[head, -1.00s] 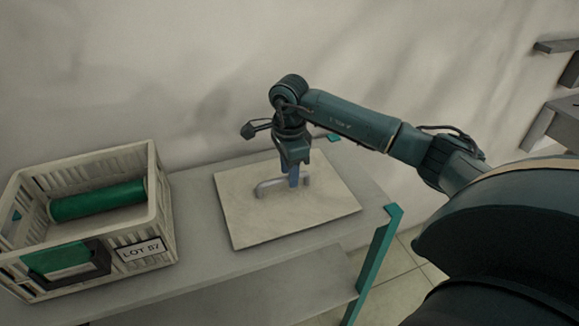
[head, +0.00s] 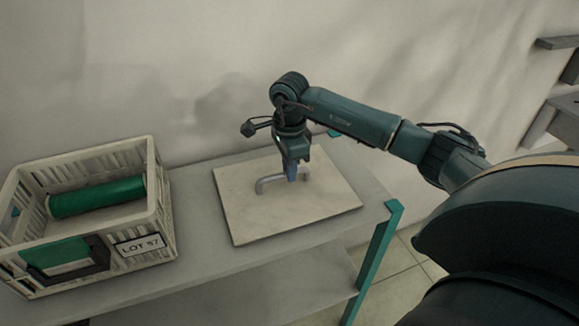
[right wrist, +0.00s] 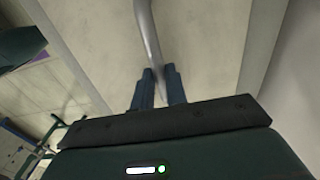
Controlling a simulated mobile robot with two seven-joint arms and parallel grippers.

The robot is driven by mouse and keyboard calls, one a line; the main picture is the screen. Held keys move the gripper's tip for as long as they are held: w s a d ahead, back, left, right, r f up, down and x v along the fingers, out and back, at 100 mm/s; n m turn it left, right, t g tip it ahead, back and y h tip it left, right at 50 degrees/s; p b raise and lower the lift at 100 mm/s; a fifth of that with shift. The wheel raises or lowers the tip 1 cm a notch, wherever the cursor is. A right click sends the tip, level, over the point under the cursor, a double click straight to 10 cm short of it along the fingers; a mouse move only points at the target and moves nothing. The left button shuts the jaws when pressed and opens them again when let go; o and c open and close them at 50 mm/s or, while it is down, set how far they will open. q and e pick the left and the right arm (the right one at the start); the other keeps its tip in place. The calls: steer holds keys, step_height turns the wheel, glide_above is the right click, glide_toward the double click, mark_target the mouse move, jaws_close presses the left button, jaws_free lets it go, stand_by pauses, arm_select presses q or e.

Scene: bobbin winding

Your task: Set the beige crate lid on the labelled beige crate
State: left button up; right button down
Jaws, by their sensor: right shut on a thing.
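The beige crate lid (head: 250,220) is a flat square panel with a grey bar handle (head: 268,184) on top. It lies on the grey shelf top, to the right of the crate. My right gripper (head: 292,176) points down at the lid and is shut on the handle. In the right wrist view its two fingers (right wrist: 160,90) sit on either side of the handle (right wrist: 148,40). The labelled beige crate (head: 163,212) stands at the left, open-topped, with a "LOT 57" label (head: 139,245). My left gripper is not in view.
A green cylinder (head: 97,197) lies inside the crate, and a green panel (head: 55,252) shows at its front. The grey shelf top (head: 200,255) has a bare strip between crate and lid. A teal post (head: 375,255) stands at the shelf's right corner. The wall is close behind.

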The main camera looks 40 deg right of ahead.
steer(key=shift+r, duration=0.15)
step_height(320, 180, up, 5)
steer(key=p, duration=0.3)
